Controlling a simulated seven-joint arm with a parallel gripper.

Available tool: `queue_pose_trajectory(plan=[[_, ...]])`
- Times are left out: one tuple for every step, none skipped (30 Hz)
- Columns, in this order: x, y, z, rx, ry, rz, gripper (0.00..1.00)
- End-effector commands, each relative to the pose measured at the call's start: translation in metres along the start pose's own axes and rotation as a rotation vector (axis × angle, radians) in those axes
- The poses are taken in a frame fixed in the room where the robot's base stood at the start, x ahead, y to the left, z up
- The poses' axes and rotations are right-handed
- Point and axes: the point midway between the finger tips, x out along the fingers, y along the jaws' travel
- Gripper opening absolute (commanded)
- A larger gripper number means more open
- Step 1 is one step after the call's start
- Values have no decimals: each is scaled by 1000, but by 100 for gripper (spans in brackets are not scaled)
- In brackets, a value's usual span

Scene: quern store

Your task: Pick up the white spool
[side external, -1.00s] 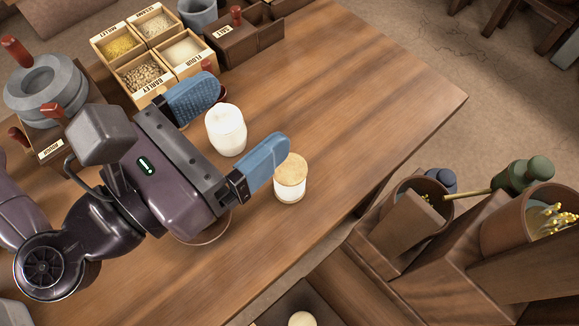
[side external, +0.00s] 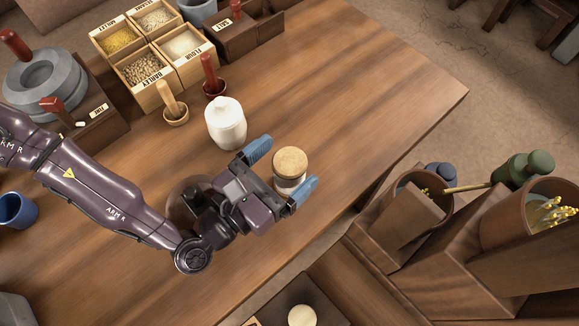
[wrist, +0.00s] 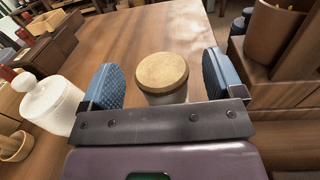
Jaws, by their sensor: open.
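No thing in view is clearly a spool. A short white jar with a tan, cork-like lid (side external: 290,160) stands upright on the table, and it also shows in the wrist view (wrist: 162,72). My gripper (side external: 287,163) is open, with one blue finger to each side of this jar. In the wrist view the jar is between the fingers (wrist: 162,85), with a gap on both sides. Its lower part is hidden by my gripper. A white lidded jar (side external: 226,124) stands upright to the left, outside the fingers, and shows in the wrist view too (wrist: 52,103).
Two small mortars with pestles (side external: 174,110) (side external: 212,82) stand behind the white lidded jar. Labelled grain boxes (side external: 147,78) and grey stone rings (side external: 45,82) are further back. The table (side external: 360,90) is clear to the right, up to its edge.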

Motion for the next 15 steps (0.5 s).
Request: queue_pose_trajectory(plan=[[6,0,0,1,-1,0,87],[9,-1,0,0,0,-1,87],[12,0,0,0,0,0,87],[14,0,0,0,0,1,87],[15,0,0,-1,1,0,87],[16,0,0,-1,1,0,87],[16,0,0,-1,2,-1,87],[16,0,0,-1,2,-1,87],[16,0,0,-1,2,-1,87],[16,0,0,-1,2,-1,87],[16,0,0,-1,2,-1,87],[16,0,0,-1,2,0,84],[16,0,0,-1,2,0,77],[16,0,0,-1,2,0,70],[16,0,0,-1,2,0,61]])
